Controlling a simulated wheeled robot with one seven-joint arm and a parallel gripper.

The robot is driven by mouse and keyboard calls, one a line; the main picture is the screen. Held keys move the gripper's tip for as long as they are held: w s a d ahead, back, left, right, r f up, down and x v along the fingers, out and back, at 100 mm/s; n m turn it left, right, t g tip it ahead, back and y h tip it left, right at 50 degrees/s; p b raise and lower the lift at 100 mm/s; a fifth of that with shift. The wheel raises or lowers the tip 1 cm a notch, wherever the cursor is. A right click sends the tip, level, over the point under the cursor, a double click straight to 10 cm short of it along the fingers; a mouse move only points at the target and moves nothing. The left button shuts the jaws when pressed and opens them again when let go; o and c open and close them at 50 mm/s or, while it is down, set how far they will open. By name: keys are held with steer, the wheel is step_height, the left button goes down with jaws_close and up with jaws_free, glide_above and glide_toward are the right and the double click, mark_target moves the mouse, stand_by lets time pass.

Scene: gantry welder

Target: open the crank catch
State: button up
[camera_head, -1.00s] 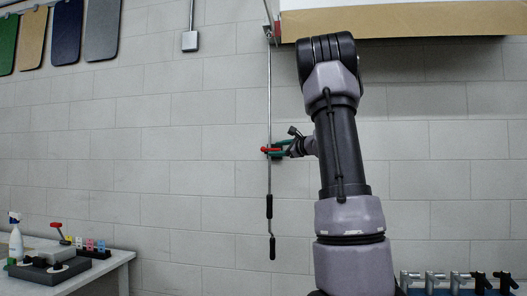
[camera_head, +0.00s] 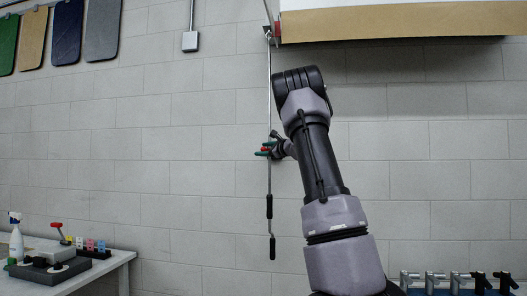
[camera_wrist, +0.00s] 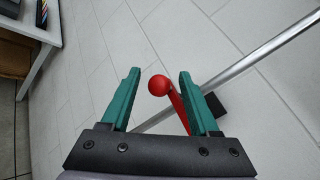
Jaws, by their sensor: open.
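The crank catch has a red lever (camera_wrist: 177,105) with a red ball knob (camera_wrist: 158,85). It sits on the steel crank rod (camera_head: 269,90), with a dark block (camera_wrist: 216,106) beside the lever in the wrist view. My gripper (camera_wrist: 158,74) has green fingers, open on both sides of the lever and ball. A gap shows between the ball and each finger; whether the lever's base touches the right finger is unclear. In the head view my gripper (camera_head: 266,148) is at mid-height of the rod, and only a little red shows between the fingers.
The rod hangs along a pale block wall, with black grips (camera_head: 269,206) low down. An awning box (camera_head: 400,24) juts out at the upper right. A bench (camera_head: 100,270) with a spray bottle (camera_head: 16,240) stands at the lower left. The wall left of the rod is mostly clear.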

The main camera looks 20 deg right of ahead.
steer(key=shift+c, duration=0.4)
jaws_close()
steer(key=shift+f, duration=0.15)
stand_by(0.9)
